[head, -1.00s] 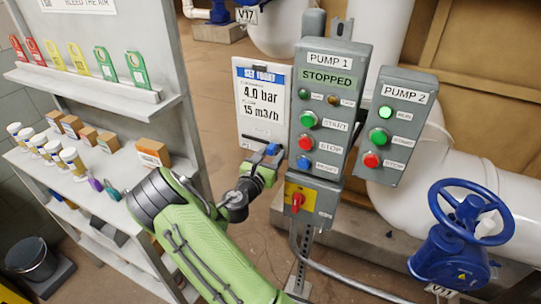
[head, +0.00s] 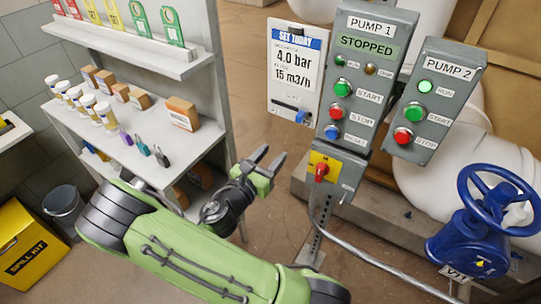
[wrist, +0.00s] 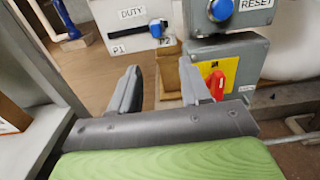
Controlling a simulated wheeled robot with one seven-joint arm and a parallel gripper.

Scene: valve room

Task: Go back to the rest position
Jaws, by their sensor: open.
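My gripper (head: 268,161) is open and empty in the head view, in front of and to the left of the pump 1 panel (head: 362,85). Its two fingers are apart, and nothing is between them. In the wrist view the gripper (wrist: 163,85) has its fingers spread, with the panel's yellow plate and red switch (wrist: 216,80) just beyond the right finger. The pump 1 display reads STOPPED. Its start button (head: 342,88) is green, stop button (head: 337,111) red, reset button (head: 332,132) blue.
The pump 2 panel (head: 434,100) stands right of pump 1, its run lamp lit. A blue valve wheel (head: 498,200) is at lower right. Shelves (head: 155,150) with jars, boxes and tags stand left. A yellow spill kit (head: 28,245) and a bucket (head: 65,202) are on the floor.

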